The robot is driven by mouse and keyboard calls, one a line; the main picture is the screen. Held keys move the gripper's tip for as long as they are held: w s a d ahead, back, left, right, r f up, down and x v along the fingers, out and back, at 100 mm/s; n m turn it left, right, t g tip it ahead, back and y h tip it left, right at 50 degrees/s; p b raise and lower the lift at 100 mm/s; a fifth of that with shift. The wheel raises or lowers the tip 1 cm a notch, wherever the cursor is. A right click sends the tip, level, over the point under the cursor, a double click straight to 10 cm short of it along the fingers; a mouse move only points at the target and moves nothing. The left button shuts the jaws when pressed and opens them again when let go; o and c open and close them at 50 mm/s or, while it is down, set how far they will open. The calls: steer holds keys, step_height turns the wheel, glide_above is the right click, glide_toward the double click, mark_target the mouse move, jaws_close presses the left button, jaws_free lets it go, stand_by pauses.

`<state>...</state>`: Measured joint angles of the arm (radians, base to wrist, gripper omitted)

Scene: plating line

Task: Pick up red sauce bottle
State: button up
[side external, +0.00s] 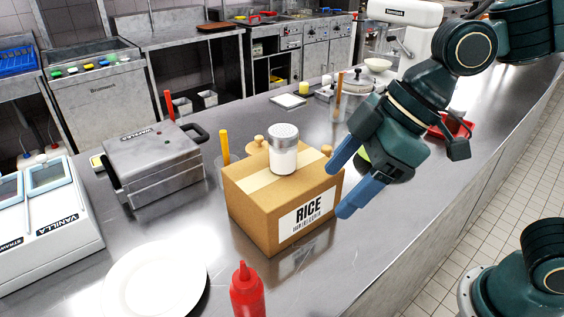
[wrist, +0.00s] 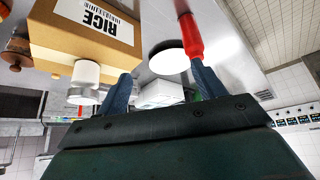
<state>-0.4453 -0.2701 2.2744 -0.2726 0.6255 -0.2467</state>
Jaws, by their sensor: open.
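The red sauce bottle (side external: 247,293) stands at the bottom edge of the side view, on the steel counter right of the white plate; its base is cut off. In the wrist view the red bottle (wrist: 191,36) shows just beyond the tip of the right finger. My gripper (side external: 340,188) is open and empty, with its blue fingers beside the right end of the rice box, well apart from the bottle in the side view. Both fingers also show in the wrist view (wrist: 161,80).
The cardboard rice box (side external: 253,212) stands between my gripper and the bottle, with a white shaker (side external: 283,158) on top. A white plate (side external: 150,285) lies left of the bottle. A grey waffle maker (side external: 155,170) and white topping unit (side external: 48,228) stand further left.

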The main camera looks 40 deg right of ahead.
mark_target(252, 283)
steer(key=shift+w+a+f+n+g+y, duration=0.25)
steer(key=shift+a+f+n, duration=0.25)
steer(key=shift+a+f, duration=1.2)
steer(key=shift+w+a+f+n+g+y, duration=0.2)
steer(key=shift+a+f+n, duration=0.3)
steer(key=shift+a+f, duration=1.2)
steer(key=shift+w+a+f+n+g+y, duration=0.2)
steer(key=shift+a+f+n, duration=0.5)
steer(key=shift+a, duration=1.85)
steer(key=shift+f, duration=0.2)
steer(key=shift+x, duration=2.55)
steer(key=shift+s, duration=0.1)
steer(key=shift+r, duration=0.1)
steer(key=c, duration=1.5)
steer(key=shift+r, duration=0.1)
step_height(252, 283, up, 20)
steer(key=shift+f, duration=0.1)
